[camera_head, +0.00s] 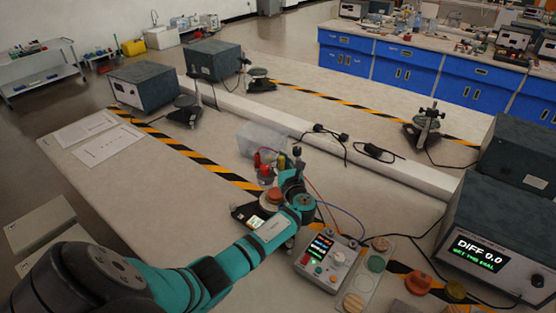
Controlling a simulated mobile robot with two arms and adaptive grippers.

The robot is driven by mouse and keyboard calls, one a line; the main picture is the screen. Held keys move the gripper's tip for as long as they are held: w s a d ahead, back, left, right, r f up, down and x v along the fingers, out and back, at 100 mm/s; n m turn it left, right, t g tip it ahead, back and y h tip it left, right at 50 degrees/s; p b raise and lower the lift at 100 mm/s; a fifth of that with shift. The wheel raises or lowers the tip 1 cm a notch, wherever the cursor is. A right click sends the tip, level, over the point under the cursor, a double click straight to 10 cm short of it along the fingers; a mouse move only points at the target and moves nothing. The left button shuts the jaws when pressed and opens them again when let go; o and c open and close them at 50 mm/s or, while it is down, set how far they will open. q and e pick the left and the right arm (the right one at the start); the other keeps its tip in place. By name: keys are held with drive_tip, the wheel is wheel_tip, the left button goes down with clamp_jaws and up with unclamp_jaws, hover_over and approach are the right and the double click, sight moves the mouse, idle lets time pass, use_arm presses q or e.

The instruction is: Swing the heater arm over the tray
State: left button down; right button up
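My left arm reaches in from the lower left. Its gripper (290,183) is at the middle of the table, beside a small upright part with a dark knob (297,151). I cannot tell whether that part is the heater arm, or whether the fingers touch it. The fingers are too small and overlapped to tell open from shut. A pale tray (361,287) with several round discs lies to the right of the control box. A brownish disc (255,222) sits on a small black device just left of my wrist. My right gripper is not in view.
A grey control box (326,262) with a lit screen stands right of my wrist. A large box (496,250) reads "DIFF 0.0". A clear bin (262,138) stands behind the gripper. Cables cross the table. The left part of the table is mostly clear, with papers (100,146).

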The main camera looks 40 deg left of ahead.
use_arm(q)
drive_tip(key=shift+s+d+f+n+g+y+b, duration=0.1)
drive_tip(key=shift+d+n+g+y+b, duration=0.2)
drive_tip(key=shift+n+g+y+b, duration=0.4)
drive_tip(key=shift+s+d+f+n+g+y+b, duration=0.1)
drive_tip(key=shift+d+n+g+y+b, duration=0.3)
drive_tip(key=shift+g, duration=0.5)
drive_tip(key=shift+s+d+f+n+g+y+b, duration=0.1)
drive_tip(key=shift+d+n+g+y+b, duration=0.1)
drive_tip(key=shift+n+g+b, duration=0.65)
drive_tip(key=shift+s+d+r+n+g+y+b, duration=0.1)
drive_tip(key=shift+d+n+g+y+b, duration=0.2)
drive_tip(key=shift+g+b, duration=0.5)
drive_tip(key=shift+d+f+n+g+y+b, duration=0.1)
drive_tip(key=shift+n+g+b, duration=0.5)
drive_tip(key=shift+g, duration=0.55)
